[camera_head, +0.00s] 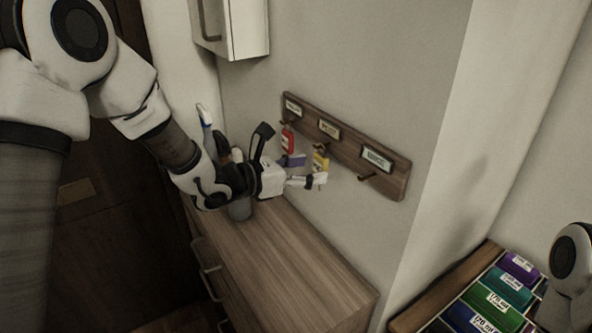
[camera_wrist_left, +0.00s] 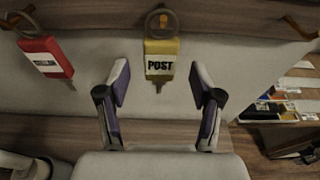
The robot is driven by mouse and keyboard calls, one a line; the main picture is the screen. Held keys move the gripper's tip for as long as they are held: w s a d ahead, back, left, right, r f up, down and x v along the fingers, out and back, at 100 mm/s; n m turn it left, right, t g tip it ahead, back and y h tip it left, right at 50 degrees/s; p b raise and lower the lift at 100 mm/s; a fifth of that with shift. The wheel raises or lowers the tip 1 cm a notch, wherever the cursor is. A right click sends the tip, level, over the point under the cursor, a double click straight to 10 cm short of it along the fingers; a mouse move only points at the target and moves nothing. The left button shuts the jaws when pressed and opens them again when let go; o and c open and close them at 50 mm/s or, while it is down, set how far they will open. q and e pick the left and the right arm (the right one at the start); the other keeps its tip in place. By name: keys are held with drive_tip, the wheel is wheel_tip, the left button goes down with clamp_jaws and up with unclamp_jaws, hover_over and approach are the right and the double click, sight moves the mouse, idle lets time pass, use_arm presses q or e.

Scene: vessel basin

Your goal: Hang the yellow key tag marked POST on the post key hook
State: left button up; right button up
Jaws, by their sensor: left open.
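The yellow key tag (camera_wrist_left: 160,66), marked POST, hangs upright below the wooden rack in the left wrist view. Its top loop is around a peg (camera_wrist_left: 163,20). In the head view the yellow tag (camera_head: 320,161) is under the middle label (camera_head: 329,129), whose lettering is too small to read surely. My left gripper (camera_wrist_left: 158,86) is open and empty, its fingers apart on either side of and below the tag, not gripping it. In the head view the left gripper (camera_head: 318,181) is just below the tag. My right gripper is not in view.
The wall rack (camera_head: 398,182) has three labels. A red tag (camera_head: 287,141) hangs at its left; the right hook (camera_head: 367,177) is bare. Below is a wooden cabinet (camera_head: 290,265) with a mostly clear top. A tray of coloured boxes (camera_head: 492,306) stands at lower right.

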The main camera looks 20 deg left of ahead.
use_arm(q)
drive_tip(key=v, duration=1.1)
drive_tip(key=s+d+f+m+g+y, duration=0.15)
drive_tip(key=s+f+m+g, duration=0.35)
drive_tip(key=f, duration=0.5)
drive_tip(key=s+f+m+g+y, duration=0.25)
drive_tip(key=s+f+g, duration=0.25)
drive_tip(key=s+f, duration=0.45)
drive_tip(key=s+a+f+m+g+y, duration=0.25)
drive_tip(key=s+a+f+m, duration=0.2)
drive_tip(key=f+m, duration=0.35)
drive_tip(key=s+a+f+m+g+y, duration=0.1)
drive_tip(key=s+a+f+m+y, duration=0.25)
drive_tip(key=s+f+m, duration=0.4)
drive_tip(key=d+f+m+t+b, duration=0.1)
drive_tip(key=d+f+m+b, duration=0.2)
drive_tip(key=f, duration=0.7)
drive_tip(key=shift+s+d+f+m+b, duration=0.35)
drive_tip(key=shift+s+d+m, duration=0.1)
drive_tip(key=shift+d+m, duration=0.6)
drive_tip(key=shift+r, duration=0.1)
